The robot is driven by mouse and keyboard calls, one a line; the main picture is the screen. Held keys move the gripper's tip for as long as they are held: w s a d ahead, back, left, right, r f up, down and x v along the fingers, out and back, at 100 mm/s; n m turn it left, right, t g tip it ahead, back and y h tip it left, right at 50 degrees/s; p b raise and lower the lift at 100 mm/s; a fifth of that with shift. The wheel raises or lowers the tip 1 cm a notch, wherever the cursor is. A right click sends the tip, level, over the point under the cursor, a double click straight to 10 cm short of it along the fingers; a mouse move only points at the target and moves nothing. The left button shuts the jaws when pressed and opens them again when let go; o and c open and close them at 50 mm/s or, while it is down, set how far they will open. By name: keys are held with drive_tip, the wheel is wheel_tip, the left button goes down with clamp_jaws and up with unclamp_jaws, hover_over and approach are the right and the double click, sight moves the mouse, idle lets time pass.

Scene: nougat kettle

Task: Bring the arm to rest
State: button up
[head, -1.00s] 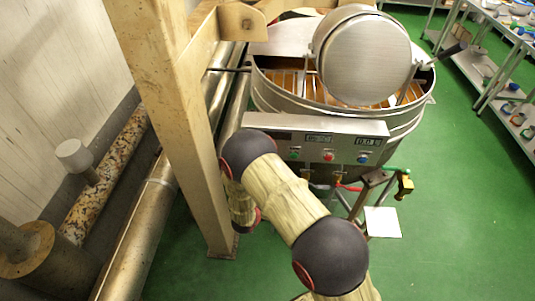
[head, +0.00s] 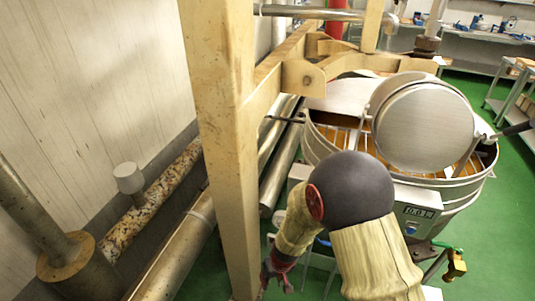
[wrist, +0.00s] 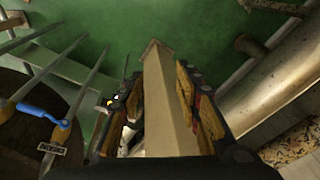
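My arm, with dark round joints and pale wood-like links, reaches in from the bottom of the head view. My gripper (head: 278,275), dark and red, hangs low beside the cream post, partly cut by the frame edge. In the wrist view my gripper (wrist: 155,95) shows its two dark fingers with orange pads spread apart. The cream post (wrist: 165,100) shows between them in that view; I cannot tell whether it touches them. No object is seen held.
The post (head: 225,130) rises close to my arm. Behind it stands the round steel kettle (head: 455,195) with a raised lid (head: 425,125) and control panel (head: 412,210). Pipes (head: 170,245) run along the left wall. Green floor (head: 500,240) is free at right.

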drive_tip(key=s+d+r+m+t, duration=0.1)
drive_tip(key=s+d+r, duration=0.4)
drive_tip(key=r, duration=0.8)
drive_tip(key=s+d+r+m+t+h, duration=0.1)
drive_tip(key=s+d+r, duration=0.5)
drive_tip(key=r, duration=0.7)
drive_tip(key=s+d+r+m+t, duration=0.1)
drive_tip(key=s+d+r, duration=0.5)
drive_tip(key=r, duration=0.7)
drive_tip(key=shift+s+d+r+m+t+h, duration=0.15)
drive_tip(key=shift+s+r+m+t+h, duration=0.15)
drive_tip(key=shift+t, duration=0.2)
